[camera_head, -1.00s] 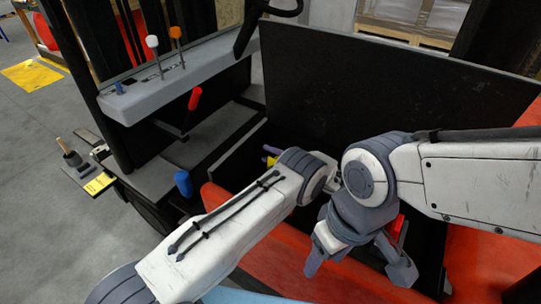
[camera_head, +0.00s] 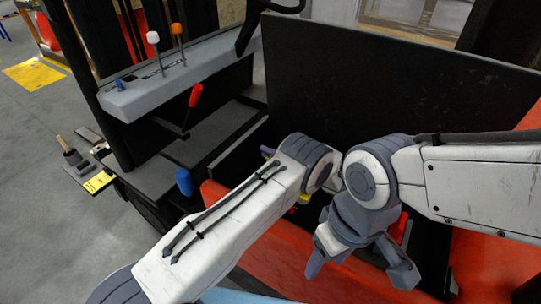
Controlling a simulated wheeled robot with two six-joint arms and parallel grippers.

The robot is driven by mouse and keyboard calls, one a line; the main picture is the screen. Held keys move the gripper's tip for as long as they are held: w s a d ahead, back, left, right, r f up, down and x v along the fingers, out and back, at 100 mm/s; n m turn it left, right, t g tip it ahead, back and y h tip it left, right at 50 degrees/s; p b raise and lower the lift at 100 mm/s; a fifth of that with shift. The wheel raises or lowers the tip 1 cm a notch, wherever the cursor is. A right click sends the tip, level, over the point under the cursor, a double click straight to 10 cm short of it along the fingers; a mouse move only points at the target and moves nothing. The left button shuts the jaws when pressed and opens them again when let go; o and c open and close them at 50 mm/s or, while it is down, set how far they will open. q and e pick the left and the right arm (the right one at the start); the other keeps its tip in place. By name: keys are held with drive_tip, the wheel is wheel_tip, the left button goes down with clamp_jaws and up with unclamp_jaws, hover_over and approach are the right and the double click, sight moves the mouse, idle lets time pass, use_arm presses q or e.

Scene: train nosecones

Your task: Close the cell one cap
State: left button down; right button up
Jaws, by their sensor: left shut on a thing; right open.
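My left gripper (camera_head: 268,152) reaches into the open black compartment (camera_head: 233,165). Only a small grey-purple tip of it shows past its wrist. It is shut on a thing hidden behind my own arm. A small yellow part (camera_head: 304,199), possibly a cell cap, shows just below the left wrist; most of it is covered. I cannot tell which cell it belongs to or whether a cap is open or closed. My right gripper (camera_head: 360,266) is open and empty, fingers spread downward over the red body's edge and the dark opening.
A large black raised panel (camera_head: 390,90) stands behind the compartment. The red body (camera_head: 275,255) borders it in front. A grey console (camera_head: 180,80) with levers and a red handle (camera_head: 195,96) is at left. A blue knob (camera_head: 184,181) stands near my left forearm.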

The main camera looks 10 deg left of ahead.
use_arm(q)
drive_tip(key=shift+s+a+r+n+b, duration=0.15)
drive_tip(key=shift+s+n+b, duration=0.25)
drive_tip(key=shift+n, duration=0.9)
use_arm(e)
drive_tip(key=shift+f, duration=0.4)
use_arm(q)
drive_tip(key=shift+s, duration=0.1)
drive_tip(key=c, duration=0.7)
unclamp_jaws()
